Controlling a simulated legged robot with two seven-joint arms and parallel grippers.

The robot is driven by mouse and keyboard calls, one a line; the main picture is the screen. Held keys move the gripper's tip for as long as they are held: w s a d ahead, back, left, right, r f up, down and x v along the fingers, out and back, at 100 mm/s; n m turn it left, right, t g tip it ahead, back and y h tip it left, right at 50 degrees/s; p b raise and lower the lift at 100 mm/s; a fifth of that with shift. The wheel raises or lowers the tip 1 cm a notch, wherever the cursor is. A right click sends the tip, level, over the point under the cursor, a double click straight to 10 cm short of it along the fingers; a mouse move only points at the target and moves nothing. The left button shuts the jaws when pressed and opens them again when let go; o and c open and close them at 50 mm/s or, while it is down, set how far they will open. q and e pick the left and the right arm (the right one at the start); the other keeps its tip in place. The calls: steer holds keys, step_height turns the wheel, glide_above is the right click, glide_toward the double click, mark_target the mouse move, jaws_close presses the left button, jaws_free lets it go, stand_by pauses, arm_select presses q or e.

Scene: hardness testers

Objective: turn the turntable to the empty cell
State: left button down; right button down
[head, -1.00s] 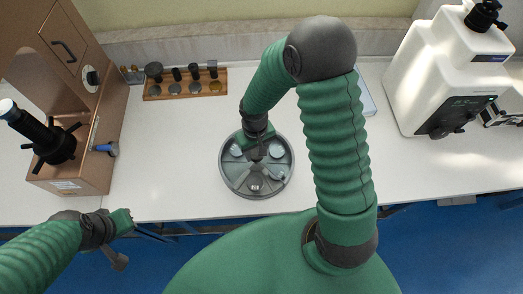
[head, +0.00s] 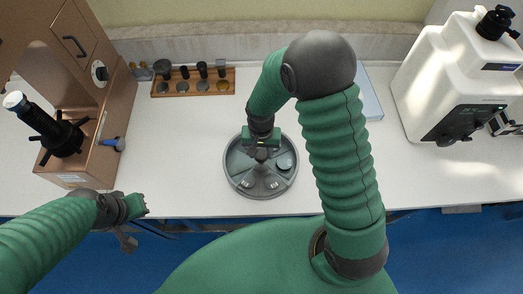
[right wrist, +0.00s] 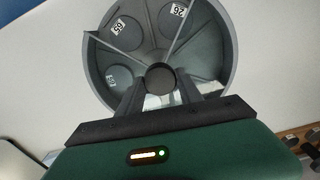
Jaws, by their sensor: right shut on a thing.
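The grey round turntable (head: 235,162) stands on the white bench in the middle of the head view, and its rim also fills the top of the right wrist view (right wrist: 229,55). Walls divide it into cells. Several cells hold grey discs with white number labels, such as the one marked 55 (right wrist: 123,30). The cell at the right in the wrist view shows no disc; the lower cells are partly hidden. My right gripper (head: 261,150) is shut on the dark central knob (right wrist: 160,77), from above. My left gripper (head: 148,224) is off the bench's front edge; its fingers are unclear.
A wooden rack (head: 194,87) with dark cylinders stands behind, left of the turntable. A brown tester (head: 100,125) is at the left and a white tester (head: 440,90) at the right. A flat pale object (head: 371,98) lies behind my right arm. Bench around the turntable is clear.

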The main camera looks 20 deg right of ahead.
steer(key=shift+w+r+m+p, duration=0.1)
steer(key=shift+m+p, duration=0.6)
steer(key=shift+m, duration=1.2)
steer(key=shift+m+p, duration=1.15)
steer(key=shift+m, duration=0.95)
steer(key=shift+m+p, duration=1.6)
steer(key=shift+m, duration=1.1)
steer(key=shift+m+p, duration=0.85)
steer(key=shift+m, duration=0.95)
steer(key=shift+w, duration=0.1)
steer(key=c, duration=1.2)
jaws_free()
steer(key=o, duration=0.4)
